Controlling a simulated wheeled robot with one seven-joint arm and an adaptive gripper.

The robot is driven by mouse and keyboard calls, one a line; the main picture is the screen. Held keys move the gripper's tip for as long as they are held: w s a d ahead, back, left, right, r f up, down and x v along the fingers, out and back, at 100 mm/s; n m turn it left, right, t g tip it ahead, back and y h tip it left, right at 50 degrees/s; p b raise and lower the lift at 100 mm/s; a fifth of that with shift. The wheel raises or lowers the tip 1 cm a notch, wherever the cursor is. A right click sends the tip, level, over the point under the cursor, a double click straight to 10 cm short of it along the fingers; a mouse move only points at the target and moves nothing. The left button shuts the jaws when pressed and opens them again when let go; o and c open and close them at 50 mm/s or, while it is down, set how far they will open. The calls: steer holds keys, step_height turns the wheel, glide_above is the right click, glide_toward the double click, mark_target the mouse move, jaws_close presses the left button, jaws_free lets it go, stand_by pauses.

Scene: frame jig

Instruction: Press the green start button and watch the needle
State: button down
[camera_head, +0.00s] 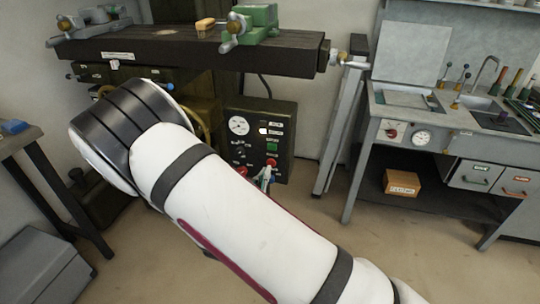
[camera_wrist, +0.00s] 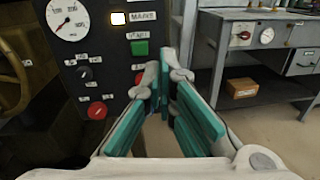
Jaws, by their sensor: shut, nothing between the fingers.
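The green start button (camera_wrist: 140,47) sits on a dark control panel below the lit MAINS lamp (camera_wrist: 118,18). It also shows in the head view (camera_head: 272,146). The white round gauge (camera_wrist: 68,18) is at the panel's upper left, and in the head view (camera_head: 239,125). In the head view my gripper (camera_head: 265,178) is partly hidden by my arm.
A black knob (camera_wrist: 84,74) and a red knob (camera_wrist: 97,110) are on the panel's lower left. A red button (camera_head: 271,162) is below the green one. A handwheel (camera_wrist: 14,62) stands left. A grey bench (camera_head: 460,135) with a cardboard box (camera_head: 402,183) stands right. Floor between is clear.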

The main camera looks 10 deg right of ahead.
mark_target(273, 148)
steer(key=shift+w+a+f+n+t+y, duration=0.2)
steer(key=shift+a+f+n+y, duration=0.2)
steer(key=shift+a+f, duration=0.15)
steer(key=shift+w+a+f+n+t+y, duration=0.1)
steer(key=shift+a+f+n+t+y, duration=0.15)
steer(key=shift+a+f+n, duration=0.3)
steer(key=shift+d, duration=0.15)
steer(key=b+x, duration=0.1)
steer(key=x, duration=1.1)
steer(key=shift+w+d+f, duration=0.2)
steer(key=shift+w, duration=0.15)
steer(key=shift+w+d+b, duration=0.3)
steer(key=shift+w, duration=0.2)
